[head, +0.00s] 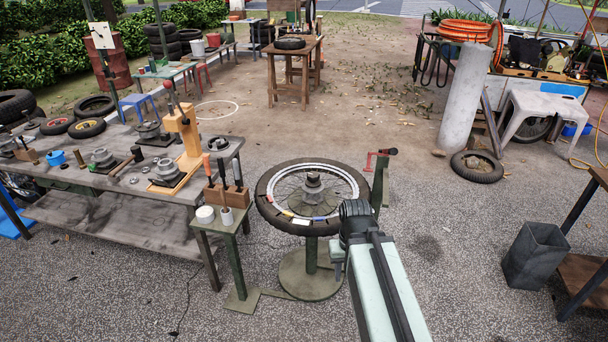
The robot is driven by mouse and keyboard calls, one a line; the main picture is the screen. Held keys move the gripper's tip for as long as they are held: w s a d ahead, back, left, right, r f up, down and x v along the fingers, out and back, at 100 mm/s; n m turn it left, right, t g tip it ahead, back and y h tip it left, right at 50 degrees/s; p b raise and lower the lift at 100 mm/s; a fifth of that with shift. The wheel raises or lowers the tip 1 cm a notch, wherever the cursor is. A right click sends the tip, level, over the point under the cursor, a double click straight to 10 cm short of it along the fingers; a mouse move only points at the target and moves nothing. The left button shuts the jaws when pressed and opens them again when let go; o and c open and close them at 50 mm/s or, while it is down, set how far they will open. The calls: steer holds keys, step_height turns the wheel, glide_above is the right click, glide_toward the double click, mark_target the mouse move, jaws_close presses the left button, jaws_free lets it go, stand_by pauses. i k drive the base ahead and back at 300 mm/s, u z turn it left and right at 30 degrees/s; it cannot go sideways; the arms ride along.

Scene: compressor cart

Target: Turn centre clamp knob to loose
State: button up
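A spoked wheel with a dark tyre (265,208) lies flat on a round-based pedestal stand (310,275) in the middle of the head view. My arm reaches up from the bottom, right of the wheel. My gripper (338,262) is partly hidden by my arm's end joint and hangs low beside the tyre's front right edge. It is apart from the knob. I cannot tell whether its fingers are open or shut.
A green post with a red crank handle (380,156) rises right of the wheel. A small side table (221,222) holds tools close on the left. A long workbench (110,182) stands further left. A grey bin (535,255) stands right. Pavement between arm and bin is clear.

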mark_target(313, 180)
steer(key=u, duration=0.1)
steer(key=i, duration=1.65)
steer(key=z, duration=0.1)
